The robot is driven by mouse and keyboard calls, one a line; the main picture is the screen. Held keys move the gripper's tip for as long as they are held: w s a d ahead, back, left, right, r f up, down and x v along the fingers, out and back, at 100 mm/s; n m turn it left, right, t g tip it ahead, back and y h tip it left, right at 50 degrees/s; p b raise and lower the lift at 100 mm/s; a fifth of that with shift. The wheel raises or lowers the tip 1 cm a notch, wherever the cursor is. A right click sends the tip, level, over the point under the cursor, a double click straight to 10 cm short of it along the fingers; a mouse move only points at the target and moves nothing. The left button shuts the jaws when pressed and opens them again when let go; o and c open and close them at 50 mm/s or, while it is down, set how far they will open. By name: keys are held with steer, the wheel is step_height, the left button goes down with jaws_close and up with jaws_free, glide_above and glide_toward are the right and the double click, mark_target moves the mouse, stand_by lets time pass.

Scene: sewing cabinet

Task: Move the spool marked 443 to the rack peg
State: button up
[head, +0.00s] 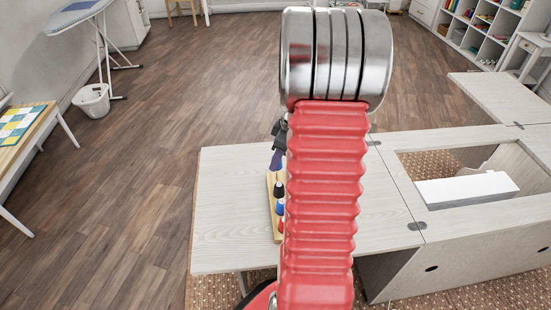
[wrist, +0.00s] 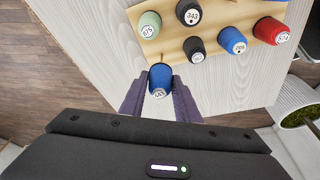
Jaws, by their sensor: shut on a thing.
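A blue spool (wrist: 161,77) with a white round label is between my gripper's two dark fingers (wrist: 159,88) in the wrist view. The gripper is shut on it; its label is small and tilted, and I cannot read the number surely. The wooden rack (wrist: 170,46) lies just beyond it, bearing several spools: green 675 (wrist: 149,24), black 343 (wrist: 189,13), another black one (wrist: 195,49), a blue one (wrist: 232,40) and a red one (wrist: 271,31). In the head view my gripper (head: 276,158) is over the far end of the rack (head: 271,213), which my red arm partly hides.
The pale cabinet top (head: 235,200) is clear left of the rack. To the right is an opening with a white block (head: 465,190) in it. A potted plant (wrist: 300,115) is at the right of the wrist view.

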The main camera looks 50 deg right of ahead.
steer(key=shift+f, duration=2.35)
stand_by(0.9)
steer(key=o, duration=1.1)
steer(key=v, duration=1.3)
steer(key=shift+r, duration=0.35)
steer(key=shift+d+m, duration=0.1)
steer(key=shift+m, duration=0.2)
